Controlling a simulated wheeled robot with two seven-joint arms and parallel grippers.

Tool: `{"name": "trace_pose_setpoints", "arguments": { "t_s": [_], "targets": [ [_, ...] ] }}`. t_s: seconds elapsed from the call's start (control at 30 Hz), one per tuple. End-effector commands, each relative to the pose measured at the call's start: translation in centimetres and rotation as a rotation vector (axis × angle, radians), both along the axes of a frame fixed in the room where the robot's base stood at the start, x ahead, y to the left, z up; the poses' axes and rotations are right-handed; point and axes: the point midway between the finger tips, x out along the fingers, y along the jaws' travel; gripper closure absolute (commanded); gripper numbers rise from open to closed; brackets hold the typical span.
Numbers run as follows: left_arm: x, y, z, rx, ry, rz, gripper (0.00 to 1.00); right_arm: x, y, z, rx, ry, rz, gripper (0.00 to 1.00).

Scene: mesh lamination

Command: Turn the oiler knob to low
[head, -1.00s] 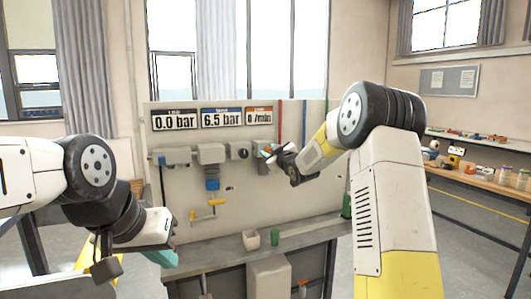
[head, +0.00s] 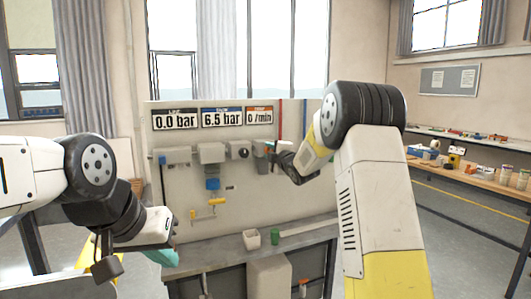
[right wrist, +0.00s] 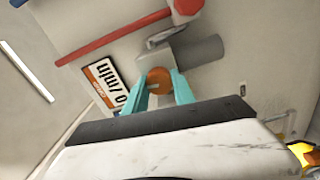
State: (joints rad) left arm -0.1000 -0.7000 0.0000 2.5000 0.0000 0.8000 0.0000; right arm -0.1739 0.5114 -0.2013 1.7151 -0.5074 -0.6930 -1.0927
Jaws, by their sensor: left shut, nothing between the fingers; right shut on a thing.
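The oiler on the wall panel has an orange knob, seen in the right wrist view (right wrist: 158,78). My right gripper (right wrist: 160,88) is shut on this knob, with a teal finger on each side of it. The knob's pointer setting is too small to read. My left gripper (head: 163,256) is low at the left, away from the panel, shut and empty.
Displays on the panel (head: 330,175) read 0.0 bar, 6.5 bar (head: 222,117) and 0 /min (head: 259,117). A yellow valve handle (head: 217,201) sits below the units. A white cup (head: 251,239) and a green cup (head: 275,237) stand on the bench ledge.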

Motion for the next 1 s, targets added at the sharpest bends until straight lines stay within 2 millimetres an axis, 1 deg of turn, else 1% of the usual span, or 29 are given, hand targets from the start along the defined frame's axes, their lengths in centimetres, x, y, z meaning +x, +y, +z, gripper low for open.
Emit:
{"name": "trace_pose_setpoints", "arguments": {
  "t_s": [0.1,0.33,0.87,0.9,0.97,1.0],
  "targets": [
    [0.0,0.0,0.0,0.0,0.0,0.0,1.0,-0.03,0.06,-0.13,-0.059,-0.017,0.001,1.0],
    [0.0,0.0,0.0,0.0,0.0,0.0,1.0,-0.03,0.07,-0.18,-0.128,-0.039,0.001,1.0],
    [0.0,0.0,0.0,0.0,0.0,0.0,1.0,-0.02,0.04,-0.25,-0.15,-0.045,0.002,1.0],
    [0.0,0.0,0.0,0.0,0.0,0.0,1.0,-0.02,0.04,-0.24,-0.15,-0.045,0.002,0.63],
    [0.0,0.0,0.0,0.0,0.0,0.0,1.0,-0.02,0.04,-0.23,-0.149,-0.045,0.001,0.51],
    [0.0,0.0,0.0,0.0,0.0,0.0,1.0,-0.02,0.03,-0.21,-0.148,-0.045,0.0,0.47]
  ]
}}
